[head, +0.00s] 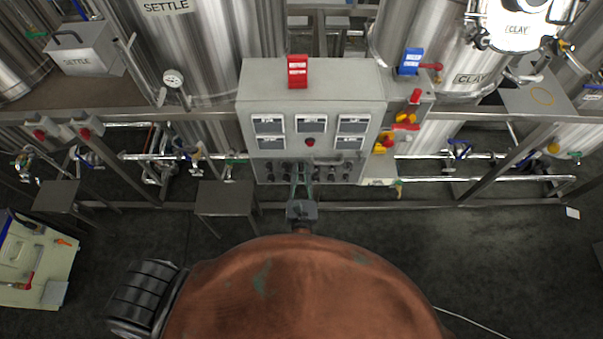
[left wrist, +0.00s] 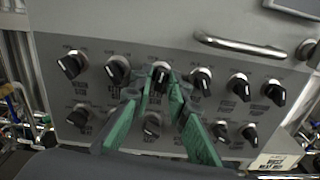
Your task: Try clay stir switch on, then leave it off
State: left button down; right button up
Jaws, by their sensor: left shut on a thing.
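The grey control panel (head: 375,90) stands in the middle of the head view, with small displays above two rows of black knobs. My left gripper (head: 301,178) reaches up to these knobs from below. In the left wrist view its green fingers (left wrist: 162,82) are shut on a black rotary knob (left wrist: 160,70), the third from the left in the top row. The knob labels are too small to read, so I cannot tell which one is the clay stir switch. The tank marked CLAY (head: 440,55) stands at the right. My right gripper is not in view.
Other black knobs (left wrist: 117,68) (left wrist: 202,78) sit close on both sides of the held knob, with a second row below. A metal handle (left wrist: 240,44) projects above them. A SETTLE tank (head: 200,50) stands at the left. Pipes and rails run beside the panel.

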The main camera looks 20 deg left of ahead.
pick_arm(q)
jog(key=n+b, duration=0.2)
jog(key=n, duration=0.2)
jog(key=shift+f, duration=0.15)
jog(key=shift+n+b, duration=1.1)
jog(key=shift+n, duration=0.5)
jog(key=c, duration=2.1)
grip_release()
jog(key=shift+s, duration=0.1)
jog(key=v, duration=1.1)
jog(key=shift+s+d, duration=0.2)
jog(key=shift+s, duration=0.15)
